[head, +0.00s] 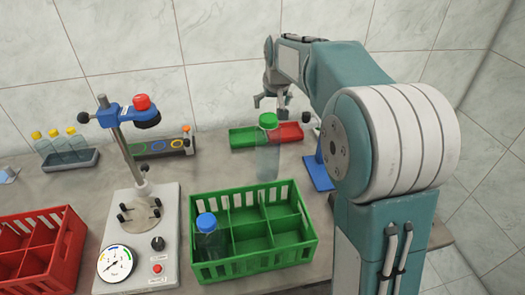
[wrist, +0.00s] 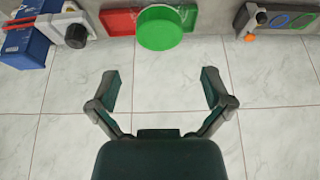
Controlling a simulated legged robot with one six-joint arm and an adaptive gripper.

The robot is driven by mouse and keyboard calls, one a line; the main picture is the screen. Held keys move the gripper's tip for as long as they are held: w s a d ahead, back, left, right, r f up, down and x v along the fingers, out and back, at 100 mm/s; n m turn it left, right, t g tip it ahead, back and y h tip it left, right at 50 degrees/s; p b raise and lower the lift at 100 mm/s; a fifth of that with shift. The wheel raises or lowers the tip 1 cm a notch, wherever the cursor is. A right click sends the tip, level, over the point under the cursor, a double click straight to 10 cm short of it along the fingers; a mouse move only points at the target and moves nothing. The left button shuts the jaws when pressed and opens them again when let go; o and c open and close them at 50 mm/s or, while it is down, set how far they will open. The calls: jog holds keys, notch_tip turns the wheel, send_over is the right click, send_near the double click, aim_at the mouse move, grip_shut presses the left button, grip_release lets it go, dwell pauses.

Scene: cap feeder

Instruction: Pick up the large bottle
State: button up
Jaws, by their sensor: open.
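The large bottle (head: 267,160) is clear with a green cap and stands upright just behind the green crate in the head view. In the wrist view its green cap (wrist: 160,30) shows at the top centre, beyond the fingertips. My gripper (head: 271,103) is above and behind the bottle in the head view, apart from it. In the wrist view my gripper (wrist: 160,88) has its fingers spread wide with nothing between them.
The green crate (head: 255,267) holds a smaller blue-capped bottle (head: 208,235). A red-and-green tray (head: 243,138) lies behind the large bottle, with a blue stand (head: 318,175) to its right. A capping machine (head: 140,235), a red crate (head: 40,258) and yellow-capped vials (head: 62,147) are on the left.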

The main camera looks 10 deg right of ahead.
aim_at(266, 119)
jog(key=f, duration=0.1)
jog(key=w+d+f, duration=0.1)
jog(key=f, duration=0.1)
jog(key=shift+w+d+f, duration=0.25)
jog(key=shift+w+f, duration=0.05)
jog(key=shift+f, duration=0.05)
jog(key=shift+a+f, duration=0.15)
jog(key=shift+a, duration=0.1)
jog(key=a+f, duration=0.1)
jog(key=w+f, duration=0.1)
jog(key=shift+w+a+f, duration=0.2)
jog(key=shift+a+f, duration=0.15)
jog(key=shift+a, duration=0.05)
jog(key=shift+w+d+f, duration=0.2)
jog(key=shift+f, duration=0.3)
jog(key=shift+w+d+f, duration=0.15)
jog(key=shift+w+f, duration=0.05)
jog(key=shift+f, duration=0.3)
jog(key=shift+w+d, duration=0.1)
jog(key=shift+d, duration=0.25)
jog(key=c, duration=0.7)
jog(key=shift+a, duration=0.3)
jog(key=c, duration=0.4)
jog(key=shift+o, duration=0.2)
jog(key=shift+a+r, duration=0.1)
jog(key=shift+r, duration=0.05)
